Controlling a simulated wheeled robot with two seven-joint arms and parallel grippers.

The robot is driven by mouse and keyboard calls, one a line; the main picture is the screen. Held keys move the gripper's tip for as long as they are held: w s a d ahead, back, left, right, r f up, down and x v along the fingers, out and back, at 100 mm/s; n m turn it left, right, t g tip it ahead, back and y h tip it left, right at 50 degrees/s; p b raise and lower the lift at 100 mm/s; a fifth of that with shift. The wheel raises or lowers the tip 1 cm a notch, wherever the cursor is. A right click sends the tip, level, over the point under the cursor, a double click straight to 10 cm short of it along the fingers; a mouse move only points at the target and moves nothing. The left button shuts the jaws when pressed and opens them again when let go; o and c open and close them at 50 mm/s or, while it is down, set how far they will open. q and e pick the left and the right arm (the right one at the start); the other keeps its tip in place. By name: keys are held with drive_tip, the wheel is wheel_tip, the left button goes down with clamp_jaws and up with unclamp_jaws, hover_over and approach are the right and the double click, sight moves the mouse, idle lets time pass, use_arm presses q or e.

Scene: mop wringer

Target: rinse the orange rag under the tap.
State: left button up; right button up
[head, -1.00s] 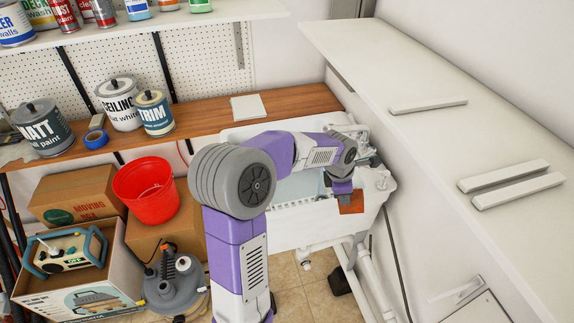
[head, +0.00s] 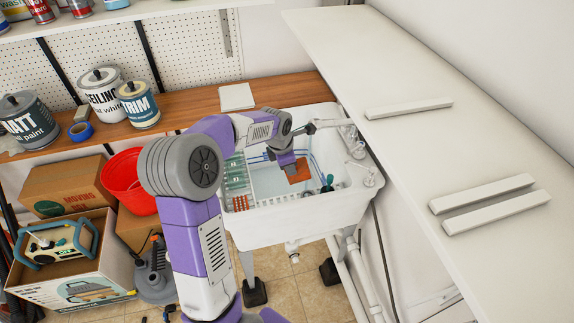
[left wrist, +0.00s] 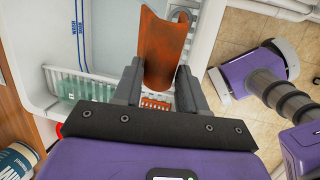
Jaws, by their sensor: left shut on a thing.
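The orange rag (head: 298,173) hangs from my left gripper (head: 287,166), over the inside of the white sink (head: 290,226). In the left wrist view the rag (left wrist: 160,48) is a curved sheet held between the two dark fingers of that gripper (left wrist: 158,88). The tap (head: 352,140) is on the sink's right rim, to the right of the rag. The rag is apart from the tap, and I see no water running. The arm hides part of the basin.
Green bottles (head: 236,172) and an orange item (head: 240,203) are at the sink's left side. A teal-handled tool (head: 327,184) is in the basin's right part. A white shelf (head: 400,140) runs along the right. A red bucket (head: 128,184) stands at left.

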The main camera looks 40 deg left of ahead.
use_arm(q)
drive_tip(key=w+a+f+p, duration=0.2)
drive_tip(key=w+a+p, duration=0.1)
drive_tip(key=w, duration=0.6)
drive_tip(key=shift+w+a+p, duration=0.3)
drive_tip(key=shift+a+p, duration=0.1)
drive_tip(key=shift+p, duration=0.35)
drive_tip(key=shift+d, duration=0.2)
drive_tip(key=shift+w+d, duration=0.2)
drive_tip(key=shift+d, duration=0.2)
drive_tip(key=shift+a, duration=0.15)
drive_tip(key=shift+s+a, duration=0.2)
drive_tip(key=shift+a, duration=0.25)
drive_tip(key=shift+d, duration=0.2)
drive_tip(key=shift+w+d, duration=0.2)
drive_tip(key=shift+d, duration=0.2)
